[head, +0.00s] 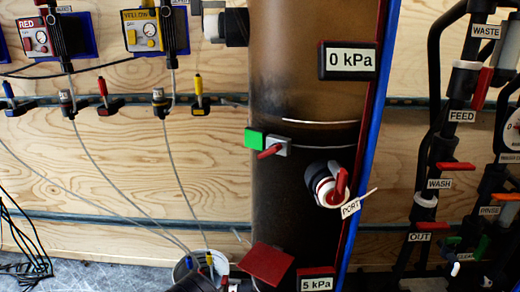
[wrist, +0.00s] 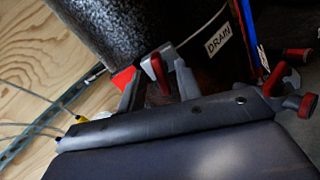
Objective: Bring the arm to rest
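My gripper (wrist: 160,82) shows in the wrist view as a dark body with two grey fingers standing up from its rail. The fingers look a little apart. A red handle shows in the gap between them, and I cannot tell its distance or whether they touch it. Behind it is the dark column with a DRAIN label (wrist: 219,41). In the head view my gripper cannot be made out clearly; a dark rounded shape sits at the bottom edge.
The tall brown column (head: 302,100) carries a PORT valve (head: 325,186) and a green block (head: 255,138). Dark pipes with red handles, including WASH (head: 456,166), stand at the right. Hoses hang at the left, some into a bucket (head: 200,266). Bare plywood wall (head: 130,185) lies between.

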